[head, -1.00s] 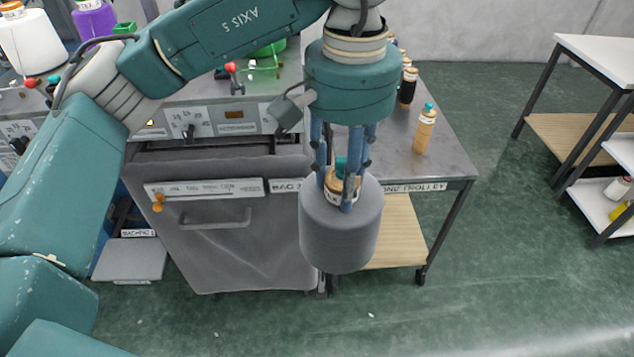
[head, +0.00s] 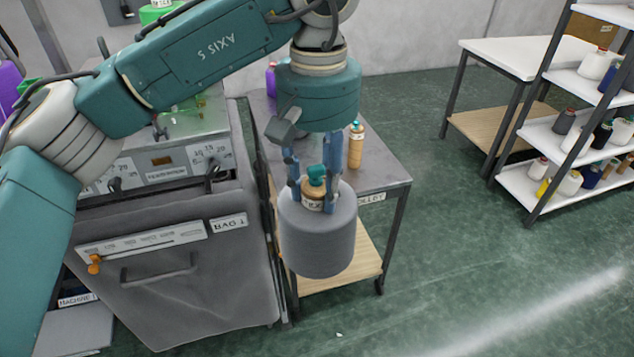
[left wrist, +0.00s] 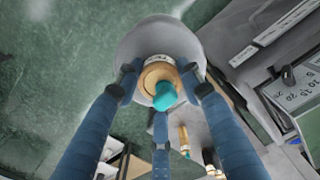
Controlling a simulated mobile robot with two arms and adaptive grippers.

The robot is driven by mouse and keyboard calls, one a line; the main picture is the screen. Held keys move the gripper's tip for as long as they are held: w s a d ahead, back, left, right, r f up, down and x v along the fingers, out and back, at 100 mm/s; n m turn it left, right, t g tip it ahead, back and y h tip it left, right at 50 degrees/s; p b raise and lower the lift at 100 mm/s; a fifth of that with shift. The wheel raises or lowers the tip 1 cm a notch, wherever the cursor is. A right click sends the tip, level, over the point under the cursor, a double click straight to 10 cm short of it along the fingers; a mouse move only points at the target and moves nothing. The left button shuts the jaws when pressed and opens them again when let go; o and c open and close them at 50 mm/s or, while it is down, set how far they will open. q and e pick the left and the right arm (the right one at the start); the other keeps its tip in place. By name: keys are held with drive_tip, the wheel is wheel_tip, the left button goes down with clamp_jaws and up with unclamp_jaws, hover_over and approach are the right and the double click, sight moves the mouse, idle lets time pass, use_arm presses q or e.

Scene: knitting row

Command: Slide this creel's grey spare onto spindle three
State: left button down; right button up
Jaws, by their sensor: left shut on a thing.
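My left gripper (head: 312,190) is shut on the grey spare (head: 318,240), a wide grey yarn package with a tan labelled core and a teal top piece. It hangs upright in the air in front of the trolley. In the left wrist view the blue fingers (left wrist: 163,92) close around the tan core, with the grey package (left wrist: 150,35) beyond. The package's underside is hidden. I cannot make out spindle three or the creel. My right gripper is not in view.
The trolley (head: 388,174) stands behind the package, carrying an orange-tan bobbin (head: 356,148) and a purple one (head: 271,78). A grey machine with a bag front (head: 165,290) is at left. A white table (head: 530,55) and stocked shelves (head: 545,190) stand right. Open floor lies front right.

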use_arm(q)
wheel_tip(320, 180, up, 14)
drive_tip(key=p, duration=0.9)
drive_tip(key=shift+f+p, duration=0.25)
drive_tip(key=shift+p, duration=0.15)
drive_tip(key=shift+f, duration=0.1)
idle(0.5)
